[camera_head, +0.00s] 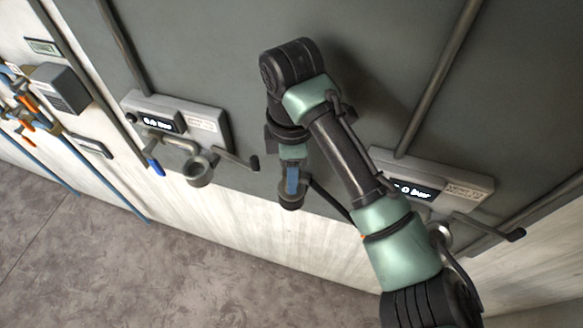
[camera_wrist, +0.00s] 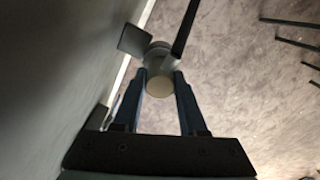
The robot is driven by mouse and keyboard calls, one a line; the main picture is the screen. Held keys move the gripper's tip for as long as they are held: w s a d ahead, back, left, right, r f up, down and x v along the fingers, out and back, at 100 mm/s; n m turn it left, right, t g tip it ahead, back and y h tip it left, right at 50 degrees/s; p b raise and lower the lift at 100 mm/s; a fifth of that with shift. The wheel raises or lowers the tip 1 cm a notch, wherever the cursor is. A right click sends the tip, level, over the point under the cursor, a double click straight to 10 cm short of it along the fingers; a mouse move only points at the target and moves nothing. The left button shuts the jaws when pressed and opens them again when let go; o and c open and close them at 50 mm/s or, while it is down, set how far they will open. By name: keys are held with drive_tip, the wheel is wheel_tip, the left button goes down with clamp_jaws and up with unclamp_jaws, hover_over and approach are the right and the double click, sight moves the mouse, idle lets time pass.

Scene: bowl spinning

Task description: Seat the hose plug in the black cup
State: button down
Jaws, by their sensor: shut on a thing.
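My gripper (camera_head: 291,190) points down close to the wall, between the two wall units. In the wrist view its blue fingers (camera_wrist: 161,82) are shut on a pale round-ended piece (camera_wrist: 159,86), which I take to be the hose plug. Just beyond it is a grey round body (camera_wrist: 158,50) with a dark bar running up and right. I cannot tell whether this belongs to the plug or is a separate part. A dark grey cup (camera_head: 198,173) sits under the left unit, apart from my gripper. Another cup (camera_head: 440,234) under the right unit is partly hidden by my arm.
The left unit (camera_head: 178,122) and the right unit (camera_head: 448,188) have lit displays and levers sticking out. A blue-tipped lever (camera_head: 155,165) is left of the left cup. A rack of blue and orange tools (camera_head: 30,105) is at far left. The floor (camera_head: 130,270) is clear.

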drive_tip(key=shift+c, duration=1.9)
unclamp_jaws()
wheel_tip(320, 180, up, 13)
drive_tip(key=shift+p, duration=0.4)
